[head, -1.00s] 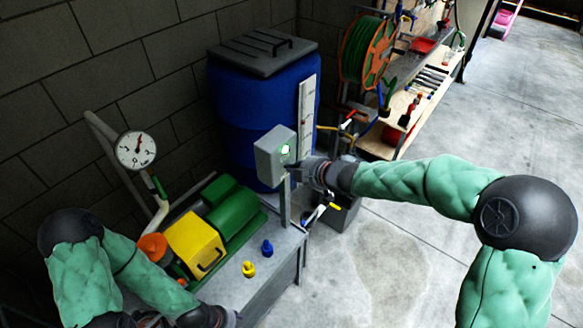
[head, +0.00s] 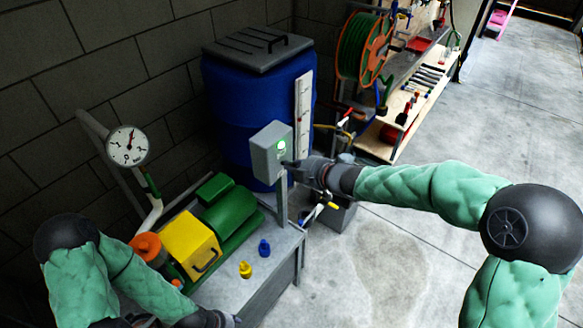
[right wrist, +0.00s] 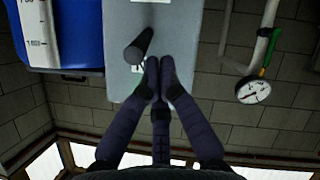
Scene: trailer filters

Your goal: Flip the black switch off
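The grey switch box (head: 268,155) stands on a post at the edge of the metal bench, with a lit green light on its front. In the right wrist view the black switch (right wrist: 140,46) sticks out of the grey box face (right wrist: 178,28) as a short round lever. My right gripper (head: 296,166) is close in front of the box. In the right wrist view its fingertips (right wrist: 159,66) are together and empty, just beside the lever's end; I cannot tell whether they touch it. My left gripper (head: 230,320) is low over the bench, partly cut off by the frame's bottom edge.
A yellow and green pump (head: 195,243), a blue knob (head: 264,248) and a yellow knob (head: 245,269) are on the bench. A pressure gauge (head: 128,146) is at left. A blue barrel (head: 228,110) stands behind the box. Floor on the right is clear.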

